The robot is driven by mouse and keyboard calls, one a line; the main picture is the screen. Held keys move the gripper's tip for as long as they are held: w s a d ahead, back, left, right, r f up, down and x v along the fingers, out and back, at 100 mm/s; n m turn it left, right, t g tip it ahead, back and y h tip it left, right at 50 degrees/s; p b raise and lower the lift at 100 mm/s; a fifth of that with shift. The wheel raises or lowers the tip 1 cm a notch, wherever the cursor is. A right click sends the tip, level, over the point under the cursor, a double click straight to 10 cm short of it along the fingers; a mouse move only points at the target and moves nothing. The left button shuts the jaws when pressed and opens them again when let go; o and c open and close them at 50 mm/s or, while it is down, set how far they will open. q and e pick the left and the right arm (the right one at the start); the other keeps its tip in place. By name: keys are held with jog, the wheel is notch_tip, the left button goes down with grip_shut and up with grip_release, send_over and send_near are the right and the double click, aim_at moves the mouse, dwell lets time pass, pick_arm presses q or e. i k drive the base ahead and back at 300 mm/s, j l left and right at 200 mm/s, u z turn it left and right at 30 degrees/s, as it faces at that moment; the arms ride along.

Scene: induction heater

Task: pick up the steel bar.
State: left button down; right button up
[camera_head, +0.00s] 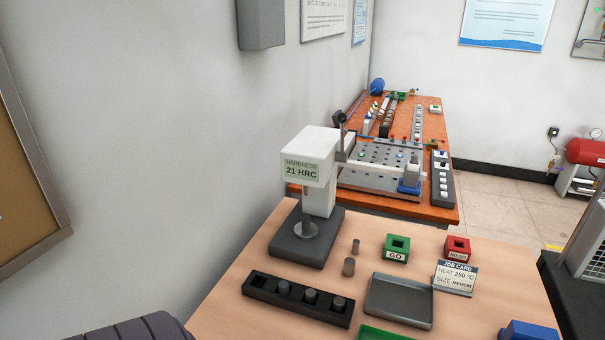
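Two short grey-brown metal cylinders stand on the wooden table in front of the hardness tester: a nearer one (348,267) and a slimmer one (355,246) just behind it. A black rack (297,311) in front of the tester holds several dark cylinders, such as one (311,296) near its middle. I cannot tell which of these pieces is the steel bar. Neither of my grippers shows in this view.
The hardness tester (320,190) reads 21 HRC. Right of the cylinders are a green GO block (397,244), a red block (457,248), a job card (455,279) and an empty-looking grey tray (400,300). An orange bench (440,213) stands behind.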

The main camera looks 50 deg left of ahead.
aim_at(305, 218)
jog(key=u, duration=1.55)
